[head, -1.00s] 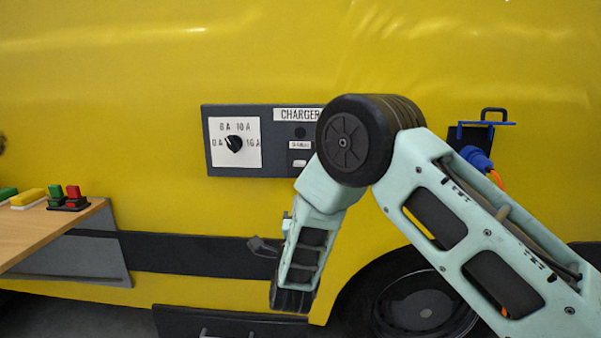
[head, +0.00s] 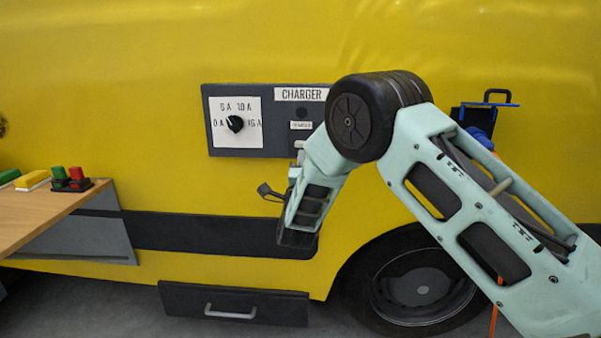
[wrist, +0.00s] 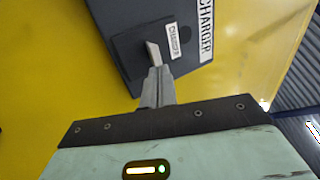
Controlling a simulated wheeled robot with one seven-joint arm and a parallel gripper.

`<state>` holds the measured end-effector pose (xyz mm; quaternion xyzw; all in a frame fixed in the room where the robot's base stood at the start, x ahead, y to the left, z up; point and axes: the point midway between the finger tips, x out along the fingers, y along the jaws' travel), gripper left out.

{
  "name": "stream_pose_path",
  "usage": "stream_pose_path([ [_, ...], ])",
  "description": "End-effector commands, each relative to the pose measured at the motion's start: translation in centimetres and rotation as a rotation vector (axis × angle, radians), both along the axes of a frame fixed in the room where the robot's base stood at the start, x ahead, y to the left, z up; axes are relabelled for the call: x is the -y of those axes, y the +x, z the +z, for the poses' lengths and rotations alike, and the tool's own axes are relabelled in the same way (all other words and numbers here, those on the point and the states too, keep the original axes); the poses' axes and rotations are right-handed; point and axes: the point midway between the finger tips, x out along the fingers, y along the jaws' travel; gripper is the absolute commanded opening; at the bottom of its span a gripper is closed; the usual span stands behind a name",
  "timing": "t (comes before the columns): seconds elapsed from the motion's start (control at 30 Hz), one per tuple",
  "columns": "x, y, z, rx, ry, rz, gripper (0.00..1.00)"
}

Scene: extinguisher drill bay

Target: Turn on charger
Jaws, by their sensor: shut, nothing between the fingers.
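The charger panel (head: 270,145) is a dark grey box on the yellow vehicle side, with a CHARGER label (head: 301,94). A black knob (head: 235,123) on a white dial plate points to the upper left. A pale switch (head: 299,144) sits below a small label, partly covered by my arm. In the wrist view, the pale switch lever (wrist: 152,52) stands beside the small label (wrist: 174,42). My gripper (wrist: 156,72) is shut and empty, its tips at or very near the lever; contact cannot be told.
A wooden table (head: 45,210) at the left holds red, green and yellow items (head: 66,179). A grey drawer (head: 234,305) with a handle lies low. A blue plug (head: 480,137) with an orange cable hangs on the right, and a wheel (head: 420,288) is below it.

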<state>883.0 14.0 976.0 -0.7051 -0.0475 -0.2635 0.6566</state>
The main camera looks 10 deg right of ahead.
Motion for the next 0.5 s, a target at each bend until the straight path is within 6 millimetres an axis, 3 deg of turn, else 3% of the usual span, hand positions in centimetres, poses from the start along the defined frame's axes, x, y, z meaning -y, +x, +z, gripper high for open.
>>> stream_pose_path([
  [0.23, 1.1, 3.3, 1.8, 0.001, -0.001, 0.000, 0.00],
  [0.5, 1.4, 4.3, 2.1, -0.001, -0.001, 0.000, 0.00],
])
